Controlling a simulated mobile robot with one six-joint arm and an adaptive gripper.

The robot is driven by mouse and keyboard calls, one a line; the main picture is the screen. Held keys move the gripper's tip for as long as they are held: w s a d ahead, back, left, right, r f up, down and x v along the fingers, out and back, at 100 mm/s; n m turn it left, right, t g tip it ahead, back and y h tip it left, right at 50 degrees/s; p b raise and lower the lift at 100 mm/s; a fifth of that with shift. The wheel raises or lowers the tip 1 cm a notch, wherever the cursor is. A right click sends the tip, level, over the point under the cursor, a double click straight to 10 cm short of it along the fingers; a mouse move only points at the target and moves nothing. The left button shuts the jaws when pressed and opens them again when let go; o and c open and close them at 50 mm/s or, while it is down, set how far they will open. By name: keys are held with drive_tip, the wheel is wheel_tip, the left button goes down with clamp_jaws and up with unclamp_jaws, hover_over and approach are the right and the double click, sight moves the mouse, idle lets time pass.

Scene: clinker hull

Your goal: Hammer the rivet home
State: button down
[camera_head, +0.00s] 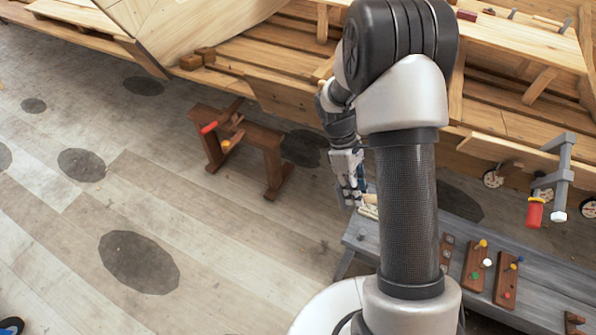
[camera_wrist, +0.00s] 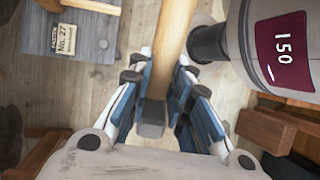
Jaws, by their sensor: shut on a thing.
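My gripper (camera_wrist: 165,95) is shut on a round pale wooden shaft (camera_wrist: 176,35) in the wrist view. The shaft runs up out of the top of the picture. A dark grey block (camera_wrist: 150,118) shows at its near end between the fingers; I cannot tell whether it is a hammer head. In the head view my gripper (camera_head: 351,192) hangs pointing down near the left end of the grey bench (camera_head: 362,238), partly beside my arm. The shaft is not clear there. I cannot make out the rivet in either view.
The bench holds brown peg boards (camera_head: 476,266) with coloured pegs. A brown trestle (camera_head: 245,145) stands left on the floor. The wooden hull (camera_head: 290,95) lies behind. A grey frame (camera_head: 562,175) with a red cylinder (camera_head: 535,212) is at right. Open floor lies left.

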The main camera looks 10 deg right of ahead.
drive_tip(key=w+d+f+n+t+h+b, duration=0.2)
drive_tip(key=w+f+n+t+h, duration=0.3)
drive_tip(key=w+n+h, duration=0.6)
drive_tip(key=w+a+f+n+t+b, duration=0.1)
drive_tip(key=w+a+n+t, duration=0.3)
drive_tip(key=t, duration=0.5)
drive_tip(key=w+a+f+n+t+y, duration=0.1)
drive_tip(key=w+a+f+n+t, duration=0.2)
drive_tip(key=w+a+n+t, duration=0.2)
drive_tip(key=a+n+t, duration=0.3)
drive_tip(key=t, duration=0.1)
drive_tip(key=shift+w+a+f+n+b, duration=0.15)
drive_tip(key=shift+a+f+n+b, duration=0.15)
drive_tip(key=shift+b, duration=0.1)
